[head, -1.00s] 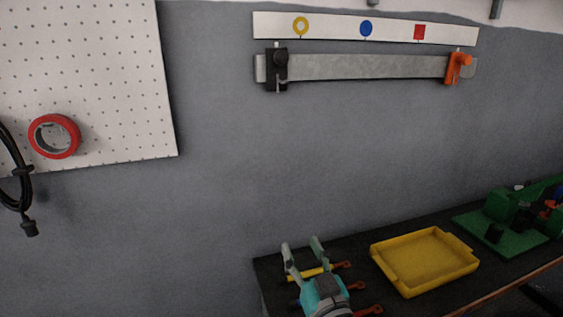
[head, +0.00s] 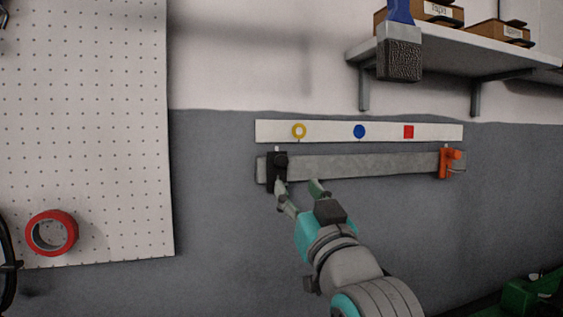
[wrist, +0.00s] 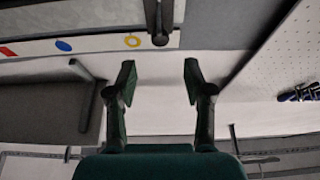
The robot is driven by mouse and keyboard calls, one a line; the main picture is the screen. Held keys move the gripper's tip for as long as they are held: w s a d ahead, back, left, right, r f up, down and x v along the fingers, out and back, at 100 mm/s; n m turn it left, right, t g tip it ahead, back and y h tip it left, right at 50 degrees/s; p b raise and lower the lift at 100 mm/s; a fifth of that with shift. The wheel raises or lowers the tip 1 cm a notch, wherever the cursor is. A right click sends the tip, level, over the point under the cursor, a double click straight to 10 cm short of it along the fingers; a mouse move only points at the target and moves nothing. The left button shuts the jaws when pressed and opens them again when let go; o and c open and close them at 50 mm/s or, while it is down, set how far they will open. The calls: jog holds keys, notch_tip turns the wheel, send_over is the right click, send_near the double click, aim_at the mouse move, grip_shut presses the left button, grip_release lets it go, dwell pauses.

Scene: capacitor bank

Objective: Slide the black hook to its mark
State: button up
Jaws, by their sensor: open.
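The black hook (head: 277,165) sits at the left end of a grey metal rail (head: 365,167) on the wall. A white strip (head: 330,131) above it carries a yellow ring mark (head: 299,131), a blue round mark (head: 359,131) and a red square mark (head: 408,132). The hook is left of the yellow ring. An orange hook (head: 446,163) is at the rail's right end. My gripper (head: 298,186) is open and empty; its left finger overlaps the black hook's lower end in the head view. In the wrist view the hook (wrist: 158,20) shows beyond the gap between my fingertips (wrist: 158,78).
A shelf (head: 470,62) with boxes and a hanging brush (head: 400,52) is at upper right. A pegboard (head: 90,130) with a red tape roll (head: 52,232) is on the left. The wall below the rail is bare.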

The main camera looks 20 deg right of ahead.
aim_at(283, 162)
jog(key=x, duration=1.1)
jog(key=shift+s+r, duration=0.15)
jog(key=shift+r, duration=0.05)
grip_shut()
